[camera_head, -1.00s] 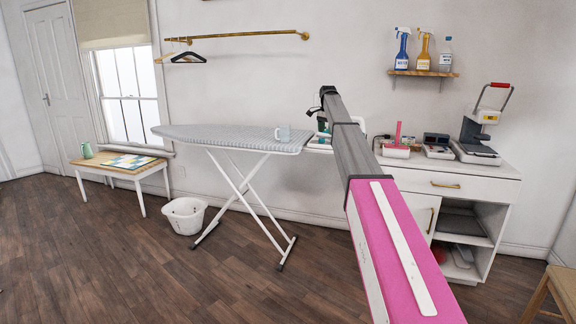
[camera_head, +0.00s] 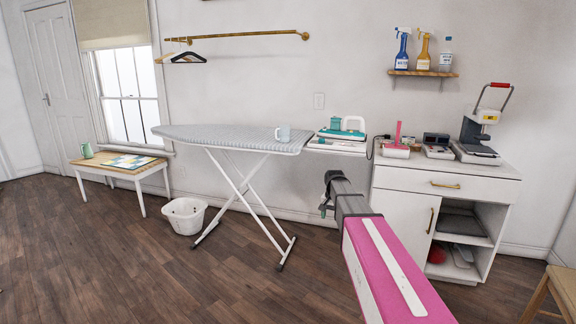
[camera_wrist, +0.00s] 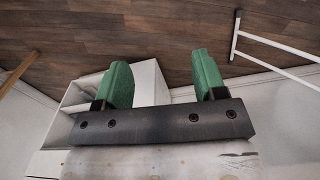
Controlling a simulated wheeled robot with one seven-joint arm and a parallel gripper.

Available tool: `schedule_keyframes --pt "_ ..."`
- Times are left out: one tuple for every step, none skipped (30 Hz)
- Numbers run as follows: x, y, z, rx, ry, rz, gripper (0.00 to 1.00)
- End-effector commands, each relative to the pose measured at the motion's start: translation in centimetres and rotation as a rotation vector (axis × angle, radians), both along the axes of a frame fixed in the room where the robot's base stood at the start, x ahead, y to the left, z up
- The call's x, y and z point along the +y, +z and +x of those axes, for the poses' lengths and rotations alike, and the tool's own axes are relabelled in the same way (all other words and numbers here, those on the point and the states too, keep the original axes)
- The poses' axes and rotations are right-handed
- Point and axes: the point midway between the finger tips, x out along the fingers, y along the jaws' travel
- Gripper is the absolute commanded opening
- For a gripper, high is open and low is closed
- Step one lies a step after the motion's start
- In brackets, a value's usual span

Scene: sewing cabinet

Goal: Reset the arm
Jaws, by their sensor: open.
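My gripper (camera_wrist: 162,82) shows in the wrist view with its two green fingers apart and nothing between them. Floor and the white cabinet show behind the fingers. In the head view my pink and grey arm reaches from the lower right, and its end is low in front of the gap between the ironing board and the cabinet. The fingers are hard to make out there. The arm end touches nothing that I can see.
The white cabinet (camera_head: 402,212) stands to the right. A white basket (camera_head: 184,215) is on the floor. Open floor (camera_head: 120,270) lies in front.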

Motion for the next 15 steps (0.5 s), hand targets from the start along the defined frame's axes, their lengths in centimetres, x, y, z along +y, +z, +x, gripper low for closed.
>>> schedule_keyframes --pt "0.0 -1.9 -4.4 0.005 0.039 0.000 0.64" --pt "0.0 -2.9 -6.1 0.004 0.066 0.000 0.64" --pt "0.0 -4.0 -8.4 0.004 0.101 -0.001 0.64" --pt "0.0 -4.9 -10.1 0.004 0.127 -0.001 0.64" --pt "0.0 -5.7 -11.8 0.004 0.153 0.000 0.64" --pt "0.0 -6.7 -14.1 0.004 0.188 0.000 0.64" --pt "0.0 -7.4 -15.7 0.003 0.213 0.000 0.64" --pt "0.0 -8.0 -17.3 0.004 0.237 0.000 0.64" --pt "0.0 -8.7 -19.2 0.002 0.268 -0.001 0.64" --pt "0.0 -9.2 -20.6 0.003 0.290 -0.001 0.64" --pt "0.0 -9.5 -21.9 0.002 0.311 0.000 0.64" --pt "0.0 -10.0 -23.3 0.001 0.336 -0.001 0.64" --pt "0.0 -10.3 -24.3 0.001 0.352 -0.001 0.64" --pt "0.0 -10.5 -25.1 0.000 0.367 -0.001 0.64" --pt "0.0 -10.8 -26.0 -0.001 0.383 -0.002 0.64"
